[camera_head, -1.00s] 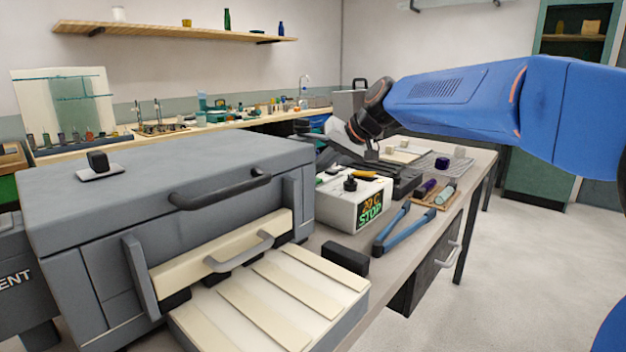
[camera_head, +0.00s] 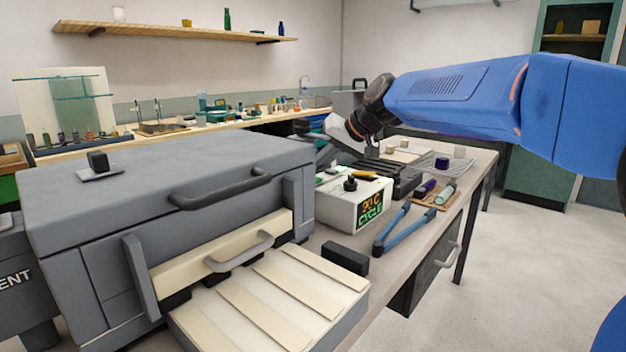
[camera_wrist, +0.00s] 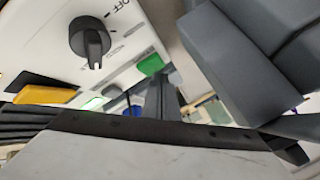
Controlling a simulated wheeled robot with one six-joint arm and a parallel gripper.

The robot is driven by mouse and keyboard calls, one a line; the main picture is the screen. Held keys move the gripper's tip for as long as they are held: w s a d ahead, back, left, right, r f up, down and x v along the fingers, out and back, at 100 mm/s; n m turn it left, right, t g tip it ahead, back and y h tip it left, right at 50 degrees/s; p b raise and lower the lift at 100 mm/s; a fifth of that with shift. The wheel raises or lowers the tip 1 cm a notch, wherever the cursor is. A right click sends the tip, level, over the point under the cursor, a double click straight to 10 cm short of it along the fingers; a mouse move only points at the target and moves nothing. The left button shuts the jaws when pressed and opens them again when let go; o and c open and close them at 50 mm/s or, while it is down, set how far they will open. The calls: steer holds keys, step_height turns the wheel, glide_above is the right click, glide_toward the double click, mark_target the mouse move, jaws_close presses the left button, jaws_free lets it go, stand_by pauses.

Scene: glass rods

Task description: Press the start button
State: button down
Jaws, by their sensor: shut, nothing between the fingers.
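The white control box (camera_head: 340,212) stands on the bench, right of the grey furnace. Its front display (camera_head: 370,208) shows "CYCLE" in green under an orange temperature line. A black knob (camera_wrist: 90,42) sits on its top panel with an "OFF" mark nearby. The wrist view shows a green button (camera_wrist: 150,64), a yellow button (camera_wrist: 46,94) and a bright green patch (camera_wrist: 94,103). I cannot read which one is start. My gripper (camera_head: 322,158) is shut and empty, above and behind the box. Its dark fingers (camera_wrist: 161,98) show beside the green button; contact cannot be told.
The furnace (camera_head: 165,190) with its handle fills the left. A pale slatted tray (camera_head: 270,300) sticks out in front. Blue-handled tongs (camera_head: 392,230) and a black block (camera_head: 344,259) lie near the bench edge. Small vials (camera_head: 445,193) lie to the right.

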mark_target(318, 179)
steer(key=shift+r, duration=0.35)
steer(key=shift+r, duration=2.5)
steer(key=shift+d, duration=0.1)
